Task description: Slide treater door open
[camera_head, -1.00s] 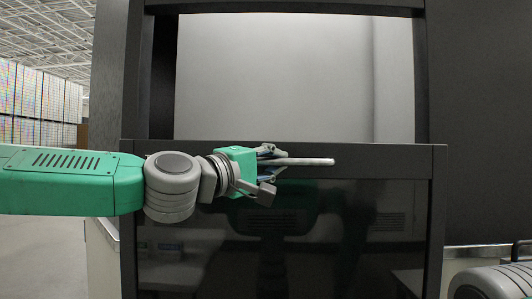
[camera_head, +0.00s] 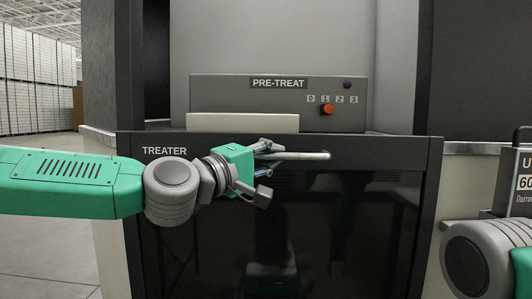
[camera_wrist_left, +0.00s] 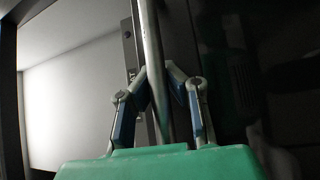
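The treater door (camera_head: 350,215) is a dark, glossy panel, with the word TREATER on its top rail. Its light metal bar handle (camera_head: 312,155) runs sideways just below the top edge. The door stands low, and the space above its top edge is open. My left gripper (camera_head: 267,157) is at the left part of the handle. In the left wrist view the bar (camera_wrist_left: 150,35) passes between the two fingers (camera_wrist_left: 157,78), which close in on it from both sides. My right gripper is out of view.
Inside the opening stands a grey PRE-TREAT panel (camera_head: 215,92) with an orange knob (camera_head: 327,109) and numbers. A pale block (camera_head: 242,123) sits before it. A dark container (camera_head: 522,185) with white lettering stands at the far right, near my right arm.

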